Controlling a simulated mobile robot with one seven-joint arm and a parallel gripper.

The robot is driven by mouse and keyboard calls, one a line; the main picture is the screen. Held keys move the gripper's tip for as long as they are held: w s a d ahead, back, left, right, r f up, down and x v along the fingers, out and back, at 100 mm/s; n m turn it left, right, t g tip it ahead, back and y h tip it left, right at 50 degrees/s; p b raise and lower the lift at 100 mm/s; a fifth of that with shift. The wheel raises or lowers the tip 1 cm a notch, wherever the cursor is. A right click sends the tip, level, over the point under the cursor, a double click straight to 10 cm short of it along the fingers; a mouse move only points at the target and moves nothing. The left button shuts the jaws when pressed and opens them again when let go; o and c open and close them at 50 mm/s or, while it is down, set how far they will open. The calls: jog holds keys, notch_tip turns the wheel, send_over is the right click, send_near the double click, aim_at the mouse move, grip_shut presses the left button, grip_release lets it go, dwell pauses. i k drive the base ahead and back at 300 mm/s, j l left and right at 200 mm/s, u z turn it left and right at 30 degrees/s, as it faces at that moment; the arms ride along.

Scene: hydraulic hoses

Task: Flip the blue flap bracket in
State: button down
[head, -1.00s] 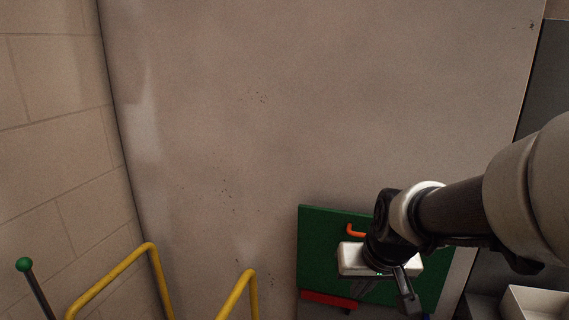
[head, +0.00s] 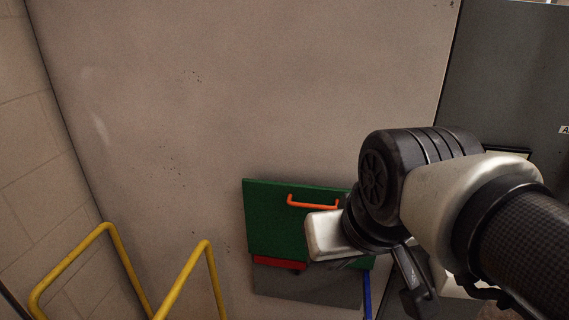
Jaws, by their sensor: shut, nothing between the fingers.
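A narrow blue strip (head: 367,294), which looks like the blue flap bracket, stands upright at the right edge of a grey panel, low in the head view. A green panel (head: 270,215) with an orange handle (head: 312,203) is above it on the wall. A red strip (head: 279,262) lies along the green panel's lower edge at the left. My gripper (head: 346,264) is in front of the green panel's right part, up and left of the blue strip. It is shut and empty. Its fingertips are mostly hidden, and I cannot tell whether they touch anything.
Yellow rails (head: 185,277) stand at the lower left. A large bare wall panel (head: 260,90) fills the middle and is clear. A dark grey cabinet (head: 510,75) is at the right. A pale bin (head: 455,284) is partly hidden behind my arm.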

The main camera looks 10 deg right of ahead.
aim_at(367, 312)
jog(key=k+l+u, duration=0.1)
jog(key=l, duration=0.35)
jog(key=k+l+u, duration=0.1)
jog(key=l, duration=0.35)
jog(key=k+l+u, duration=0.15)
jog(key=l, duration=0.3)
